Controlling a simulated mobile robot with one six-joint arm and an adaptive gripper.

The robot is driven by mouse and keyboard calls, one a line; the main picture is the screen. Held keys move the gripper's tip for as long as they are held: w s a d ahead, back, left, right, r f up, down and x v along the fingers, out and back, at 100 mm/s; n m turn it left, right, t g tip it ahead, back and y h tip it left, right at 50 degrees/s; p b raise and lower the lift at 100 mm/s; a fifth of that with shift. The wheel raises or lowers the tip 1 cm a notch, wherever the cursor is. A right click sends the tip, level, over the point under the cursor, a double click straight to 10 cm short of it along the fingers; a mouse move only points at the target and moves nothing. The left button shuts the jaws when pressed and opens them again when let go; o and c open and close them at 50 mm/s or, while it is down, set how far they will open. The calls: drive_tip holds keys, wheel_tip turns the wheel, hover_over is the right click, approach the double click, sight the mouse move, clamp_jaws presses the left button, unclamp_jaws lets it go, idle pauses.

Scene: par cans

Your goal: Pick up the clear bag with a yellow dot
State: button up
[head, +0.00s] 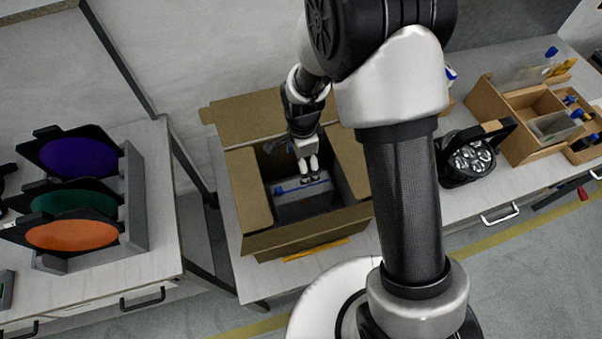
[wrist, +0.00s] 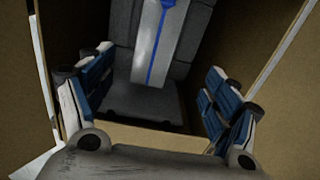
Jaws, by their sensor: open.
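My gripper (head: 309,172) reaches down into an open cardboard box (head: 262,240) on the bench. In the wrist view my gripper (wrist: 155,92) is open, with its blue-and-grey fingers well apart. A pale, flat item with a blue stripe (wrist: 152,45) lies below and beyond the fingers, over a dark grey padded surface (wrist: 185,85). In the head view this pale item (head: 318,188) is partly hidden by the fingertips; I cannot tell if they touch it. I see no yellow dot on it, and I cannot tell whether it is a clear bag.
The box walls stand close around my gripper. Purple, green and orange discs (head: 72,236) sit in a grey rack at the left.

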sight(301, 193)
wheel_tip(301, 193, down, 13)
drive_tip(key=b, duration=0.3)
drive_tip(key=shift+a, duration=0.1)
drive_tip(key=shift+s+f+b, duration=0.15)
drive_tip(key=shift+f+b, duration=0.5)
drive_tip(key=shift+f, duration=0.65)
drive_tip(key=shift+s+f+b, duration=0.1)
drive_tip(key=shift+f+b, duration=0.55)
drive_tip(key=shift+f, duration=0.65)
drive_tip(key=shift+c, duration=0.2)
drive_tip(key=c, duration=1)
drive_tip(key=shift+r, duration=0.1)
drive_tip(key=shift+c, duration=0.2)
